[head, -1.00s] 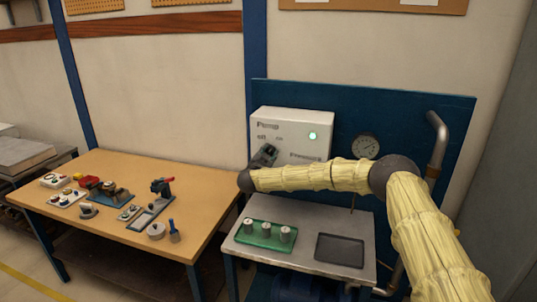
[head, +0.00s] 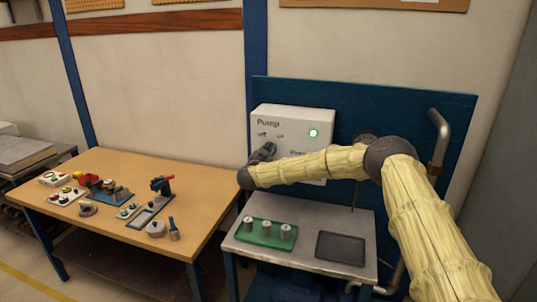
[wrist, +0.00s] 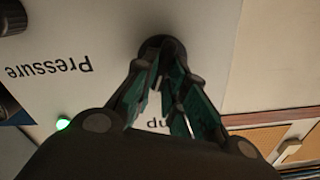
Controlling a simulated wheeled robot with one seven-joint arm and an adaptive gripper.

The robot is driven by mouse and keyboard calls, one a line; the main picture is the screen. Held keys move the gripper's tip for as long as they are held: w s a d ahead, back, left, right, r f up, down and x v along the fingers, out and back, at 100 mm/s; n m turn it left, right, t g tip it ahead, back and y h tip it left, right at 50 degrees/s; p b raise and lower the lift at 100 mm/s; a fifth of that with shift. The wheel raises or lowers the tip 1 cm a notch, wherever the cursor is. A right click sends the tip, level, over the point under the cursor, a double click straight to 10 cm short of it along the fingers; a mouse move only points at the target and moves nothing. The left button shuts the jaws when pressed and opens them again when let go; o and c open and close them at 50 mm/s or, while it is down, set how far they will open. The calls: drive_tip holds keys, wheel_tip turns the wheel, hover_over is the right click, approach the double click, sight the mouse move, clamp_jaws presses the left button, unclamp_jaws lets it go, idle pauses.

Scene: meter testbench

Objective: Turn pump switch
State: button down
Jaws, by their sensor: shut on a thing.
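The white pump box (head: 294,118) is fixed to the blue board and carries the word Pump, small off and on labels and a lit green lamp (head: 313,133). My gripper (head: 266,150) is at the box's left front, below those labels. In the wrist view my gripper (wrist: 164,62) is shut on the dark round pump switch (wrist: 160,43), its fingertips on either side of the knob. The fingers hide part of the switch, so its pointing direction cannot be told. The green lamp glows in the wrist view (wrist: 62,123) too.
Another dark knob (wrist: 12,17) sits near the Pressure label. A round gauge (head: 366,136) is partly behind my arm. Below are a green tray (head: 253,240) with metal cylinders and an empty dark tray (head: 341,248). A wooden table (head: 200,182) with several devices stands left.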

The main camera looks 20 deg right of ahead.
drive_tip(key=n, duration=1)
drive_tip(key=shift+w+a+f+b, duration=0.1)
drive_tip(key=shift+w+a+b, duration=0.1)
drive_tip(key=shift+a+b, duration=0.15)
drive_tip(key=shift+f+n, duration=0.1)
drive_tip(key=shift+n, duration=0.3)
drive_tip(key=c, duration=1.5)
unclamp_jaws()
drive_tip(key=shift+d, duration=0.1)
drive_tip(key=shift+o, duration=0.2)
drive_tip(key=v, duration=1.2)
